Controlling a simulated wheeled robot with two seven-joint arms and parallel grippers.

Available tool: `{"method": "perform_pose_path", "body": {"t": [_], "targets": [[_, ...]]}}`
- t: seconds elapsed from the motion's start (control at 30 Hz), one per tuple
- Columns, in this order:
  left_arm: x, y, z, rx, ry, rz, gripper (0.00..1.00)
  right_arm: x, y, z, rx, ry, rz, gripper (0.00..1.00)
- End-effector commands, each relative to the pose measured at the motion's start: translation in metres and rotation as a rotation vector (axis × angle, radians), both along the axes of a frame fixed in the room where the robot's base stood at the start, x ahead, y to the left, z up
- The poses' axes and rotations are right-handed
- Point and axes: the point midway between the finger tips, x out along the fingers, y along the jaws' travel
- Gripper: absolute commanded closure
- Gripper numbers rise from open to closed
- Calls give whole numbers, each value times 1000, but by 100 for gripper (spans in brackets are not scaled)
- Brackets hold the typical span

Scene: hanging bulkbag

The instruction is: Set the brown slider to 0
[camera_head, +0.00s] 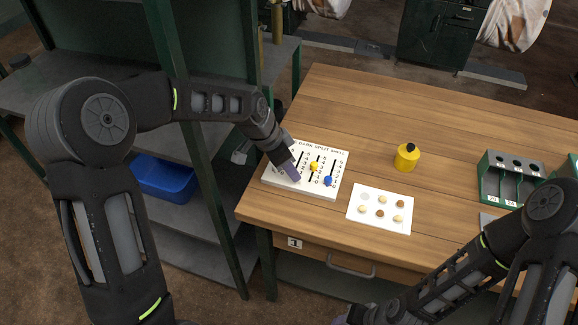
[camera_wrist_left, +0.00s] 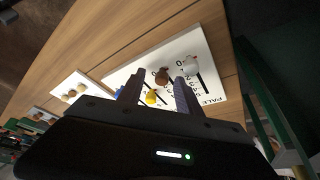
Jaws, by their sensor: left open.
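The white slider board (camera_head: 335,158) lies at the left end of the wooden table, with a yellow knob (camera_head: 314,167) and a blue knob (camera_head: 328,180) in view. My left gripper (camera_head: 293,172) is over the left part of the board and hides the brown slider in the head view. In the left wrist view the brown slider (camera_wrist_left: 162,77) shows between the open fingertips of my left gripper (camera_wrist_left: 159,82); I cannot tell whether they touch it. A pale knob (camera_wrist_left: 190,65) is beside the right finger.
A white card (camera_head: 379,223) with several pale and brown round pieces lies right of the board. A yellow container (camera_head: 407,157) with a black knob stands behind it. A green rack (camera_head: 510,165) is at the right. A green post rises near the table's left side.

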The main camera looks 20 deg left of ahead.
Motion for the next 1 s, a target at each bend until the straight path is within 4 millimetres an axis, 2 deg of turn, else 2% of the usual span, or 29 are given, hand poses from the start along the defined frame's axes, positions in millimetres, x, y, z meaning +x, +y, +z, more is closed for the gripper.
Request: {"method": "perform_pose_path", "body": {"t": [0.17,0.4,0.53,1.0], "targets": [[-4,5,16,1,-4,0,59,0,0,-3,0,0,0,59],[-14,17,52,0,-3,2,59,0,0,-8,0,0,0,59],[-18,21,66,0,-2,2,59,0,0,-10,0,-1,0,59],[-20,22,70,0,1,0,59,0,0,-9,0,-1,0,59]]}}
